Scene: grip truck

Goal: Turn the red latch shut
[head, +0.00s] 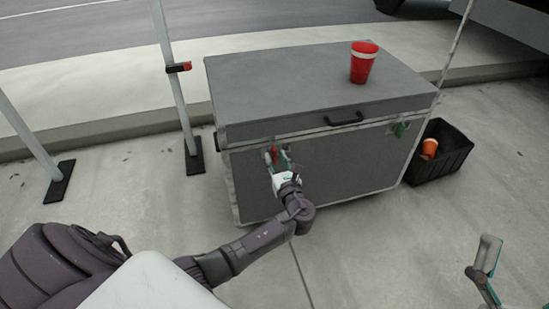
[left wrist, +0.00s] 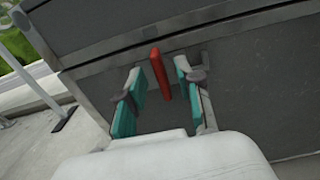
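The red latch (head: 275,154) is on the front of a grey case (head: 330,160), below the lid seam at the left. In the left wrist view the red latch (left wrist: 160,74) stands nearly upright, tilted slightly, between the two teal finger pads. My left gripper (head: 277,158) is open around the latch; in the left wrist view its fingers (left wrist: 160,95) show gaps on both sides of it.
A red cup (head: 363,63) stands on the case lid, above a dark handle (head: 344,119). A black bin (head: 440,155) with an orange cup (head: 429,148) stands right of the case. Metal posts (head: 175,80) stand at the left. Pavement before the case is clear.

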